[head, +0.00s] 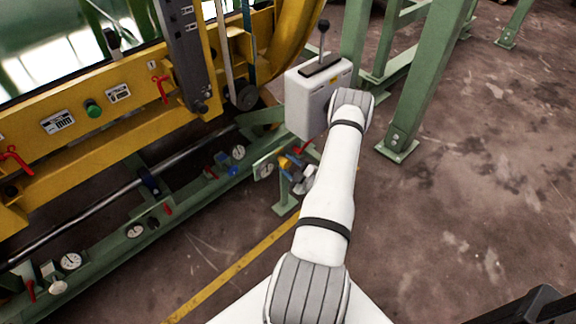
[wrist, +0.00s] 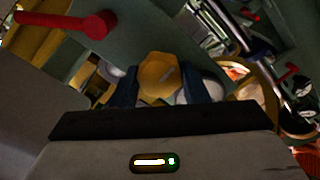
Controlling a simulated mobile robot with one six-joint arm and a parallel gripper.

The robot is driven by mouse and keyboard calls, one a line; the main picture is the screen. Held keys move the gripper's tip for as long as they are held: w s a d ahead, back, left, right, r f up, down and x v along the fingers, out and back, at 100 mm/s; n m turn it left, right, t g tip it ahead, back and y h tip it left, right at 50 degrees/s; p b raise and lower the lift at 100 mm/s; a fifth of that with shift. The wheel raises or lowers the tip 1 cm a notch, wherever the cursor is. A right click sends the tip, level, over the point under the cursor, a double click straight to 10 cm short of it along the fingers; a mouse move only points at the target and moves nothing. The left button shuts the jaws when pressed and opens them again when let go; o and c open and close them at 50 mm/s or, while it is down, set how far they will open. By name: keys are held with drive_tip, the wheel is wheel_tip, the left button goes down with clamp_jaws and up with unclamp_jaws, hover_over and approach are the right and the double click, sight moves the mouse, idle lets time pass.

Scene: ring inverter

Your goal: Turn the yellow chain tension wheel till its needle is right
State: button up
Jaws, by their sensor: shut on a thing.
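The yellow wheel (wrist: 160,75) is between the two dark fingers of my gripper (wrist: 159,88) in the wrist view. The fingers are shut on it, one at each side. In the head view a small part of the yellow wheel (head: 285,161) shows beside my gripper (head: 296,170), low by the green rail and partly hidden by my arm. A round white gauge (head: 265,170) sits just left of the wheel on a green plate. Its needle is too small to read.
A red lever (wrist: 75,20) is close to my gripper, at the upper left in the wrist view. A grey box with a black lever (head: 318,95) stands by my forearm. A blue knob (head: 233,171) and more gauges line the green rail. Open floor lies right.

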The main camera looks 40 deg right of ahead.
drive_tip(key=shift+f, duration=0.1)
idle(0.4)
drive_tip(key=o, duration=1)
drive_tip(key=shift+c, duration=0.2)
drive_tip(key=s+p, duration=0.1)
drive_tip(key=s, duration=0.7)
drive_tip(key=shift+d, duration=0.3)
